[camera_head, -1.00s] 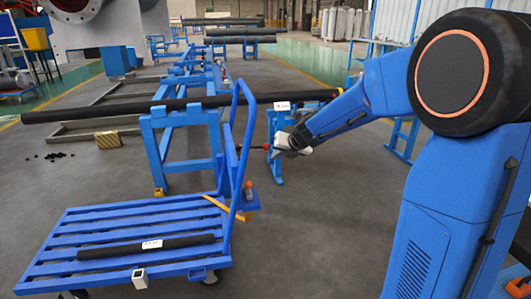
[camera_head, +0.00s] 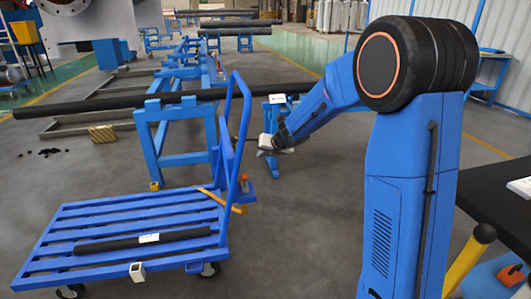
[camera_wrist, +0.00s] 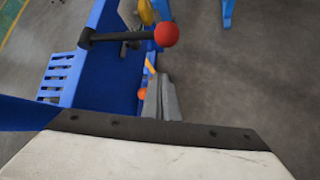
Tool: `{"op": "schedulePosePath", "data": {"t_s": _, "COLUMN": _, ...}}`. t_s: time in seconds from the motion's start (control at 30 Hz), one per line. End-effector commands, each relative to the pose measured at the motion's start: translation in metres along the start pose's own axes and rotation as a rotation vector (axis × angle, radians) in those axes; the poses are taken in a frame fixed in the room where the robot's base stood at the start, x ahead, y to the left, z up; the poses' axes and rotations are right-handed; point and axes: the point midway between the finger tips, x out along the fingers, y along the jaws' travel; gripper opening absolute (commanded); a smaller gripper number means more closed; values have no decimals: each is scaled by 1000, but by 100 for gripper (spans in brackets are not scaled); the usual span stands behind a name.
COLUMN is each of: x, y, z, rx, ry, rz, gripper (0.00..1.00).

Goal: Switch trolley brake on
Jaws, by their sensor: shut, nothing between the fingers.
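The blue trolley (camera_head: 60,235) stands at the left with its upright push handle (camera_head: 231,110) on its right side. In the wrist view a dark lever with a red ball knob (camera_wrist: 166,34) sticks out sideways over the trolley's blue end. A smaller orange-red knob (camera_wrist: 141,93) sits lower, partly behind my fingers; an orange knob also shows low by the handle (camera_head: 245,180). My gripper (camera_head: 263,143) is shut and empty just right of the handle; its grey fingertips (camera_wrist: 160,85) appear below the red knob in the picture. I cannot tell whether they touch anything.
A dark bar (camera_head: 150,101) lies across the blue stand (camera_head: 160,150) behind the trolley. A short black bar (camera_head: 110,243) lies on the deck. A black table (camera_head: 500,195) and a yellow post (camera_head: 465,262) stand at the right. Floor between is clear.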

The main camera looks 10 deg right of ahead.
Motion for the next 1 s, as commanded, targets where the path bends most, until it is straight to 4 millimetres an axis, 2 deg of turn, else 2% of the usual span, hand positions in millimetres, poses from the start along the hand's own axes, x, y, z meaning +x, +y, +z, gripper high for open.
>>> {"op": "schedulePosePath", "data": {"t_s": 0.1, "x": 10, "y": 0, "z": -1, "rx": 1, "ry": 1, "rz": -1, "gripper": 0}}
{"op": "schedulePosePath", "data": {"t_s": 0.63, "x": -2, "y": 0, "z": 32, "rx": -1, "ry": -1, "rz": 0, "gripper": 0}}
{"op": "schedulePosePath", "data": {"t_s": 1.0, "x": -4, "y": 0, "z": 38, "rx": 0, "ry": 0, "rz": -1, "gripper": 0}}
